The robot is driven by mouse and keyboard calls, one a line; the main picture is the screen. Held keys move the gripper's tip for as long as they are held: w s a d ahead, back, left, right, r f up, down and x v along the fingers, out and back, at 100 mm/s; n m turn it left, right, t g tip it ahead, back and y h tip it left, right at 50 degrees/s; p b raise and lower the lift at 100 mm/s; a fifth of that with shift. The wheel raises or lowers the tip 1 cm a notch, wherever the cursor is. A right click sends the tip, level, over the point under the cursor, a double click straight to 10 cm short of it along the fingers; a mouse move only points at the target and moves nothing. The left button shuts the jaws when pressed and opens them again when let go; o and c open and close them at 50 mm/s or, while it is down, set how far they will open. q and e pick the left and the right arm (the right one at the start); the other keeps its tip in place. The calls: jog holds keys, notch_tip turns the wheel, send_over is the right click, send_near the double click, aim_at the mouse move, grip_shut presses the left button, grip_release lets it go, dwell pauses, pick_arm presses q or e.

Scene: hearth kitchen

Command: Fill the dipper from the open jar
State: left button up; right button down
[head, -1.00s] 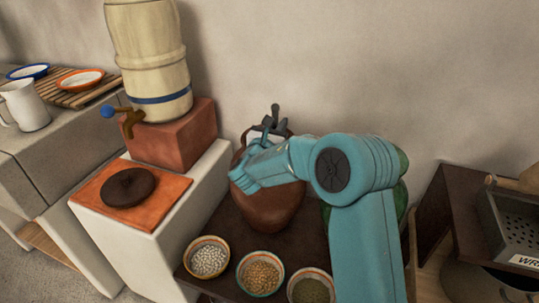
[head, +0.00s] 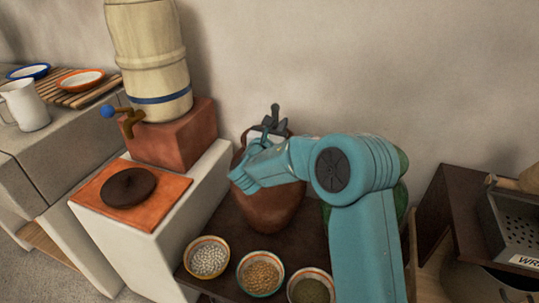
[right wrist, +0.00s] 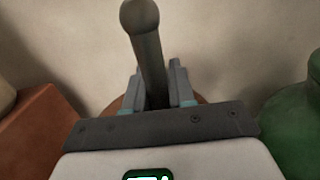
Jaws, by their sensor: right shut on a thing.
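The brown clay jar (head: 272,207) stands on a dark low table in the middle of the head view, partly covered by my right arm. My right gripper (head: 272,127) is over the jar's top, shut on the dipper's grey handle (head: 275,110). In the right wrist view the handle (right wrist: 148,45) rises between the fingers (right wrist: 160,88) and ends in a rounded knob. The dipper's cup is hidden, so I cannot tell whether it is inside the jar or holds anything. My left gripper is not in view.
Several bowls, one of white beans (head: 207,257) and one of orange grains (head: 261,274), line the table's front. A green vessel (right wrist: 295,130) stands right of the jar. A barrel with a tap (head: 150,60) sits on a red block (head: 175,140) at left.

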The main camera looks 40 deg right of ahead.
aim_at(277, 113)
notch_tip(277, 113, down, 2)
jog(key=shift+s+f, duration=0.1)
jog(key=shift+f, duration=0.15)
notch_tip(277, 113, up, 2)
jog(key=shift+d+r+y+p, duration=0.1)
jog(key=shift+r+y+p, duration=0.2)
jog(key=shift+p, duration=0.75)
notch_tip(277, 113, up, 4)
jog(key=shift+f+p, duration=0.2)
jog(key=shift+p, duration=0.85)
notch_tip(277, 113, up, 12)
jog(key=p, duration=0.7)
jog(key=shift+w+p, duration=0.2)
jog(key=shift+p, duration=0.15)
jog(key=shift+f, duration=0.1)
jog(key=n+p, duration=0.1)
jog(key=p, duration=0.2)
jog(key=shift+g, duration=0.3)
jog(key=shift+f, duration=0.1)
